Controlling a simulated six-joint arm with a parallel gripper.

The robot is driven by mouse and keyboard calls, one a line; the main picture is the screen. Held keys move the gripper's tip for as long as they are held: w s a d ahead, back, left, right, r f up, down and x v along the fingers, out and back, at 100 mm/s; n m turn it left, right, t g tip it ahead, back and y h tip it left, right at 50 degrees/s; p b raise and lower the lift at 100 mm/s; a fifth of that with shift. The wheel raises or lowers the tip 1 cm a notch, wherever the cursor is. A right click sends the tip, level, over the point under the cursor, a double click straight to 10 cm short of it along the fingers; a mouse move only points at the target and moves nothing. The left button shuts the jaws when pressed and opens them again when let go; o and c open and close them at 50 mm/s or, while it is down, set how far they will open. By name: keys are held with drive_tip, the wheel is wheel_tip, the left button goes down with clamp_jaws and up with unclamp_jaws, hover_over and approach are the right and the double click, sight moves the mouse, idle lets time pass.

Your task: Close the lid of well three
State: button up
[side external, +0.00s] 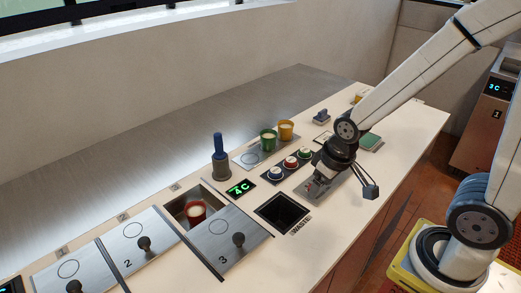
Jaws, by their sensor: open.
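The lid of well three (213,253) is a steel plate marked 3 with a dark knob (238,239). It lies toward the front of the counter, and the back part of well three (172,206) is uncovered. A red cup with pale contents (196,213) stands in that opening. My gripper (317,184) is open, low over the right part of the counter, beyond the waste opening and well apart from the lid.
A lid marked 2 (133,254) lies left of lid three. A blue-handled tool (219,150) stands upright behind the well.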

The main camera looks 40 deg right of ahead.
drive_tip(key=w+a+n+g, duration=0.1)
drive_tip(key=w+a+n, duration=0.1)
drive_tip(key=w+a, duration=0.45)
drive_tip(key=n+g, duration=0.2)
hover_over(238, 236)
drive_tip(key=shift+r, duration=0.4)
drive_tip(key=shift+s+f, duration=0.1)
drive_tip(key=shift+f, duration=3.8)
clamp_jaws()
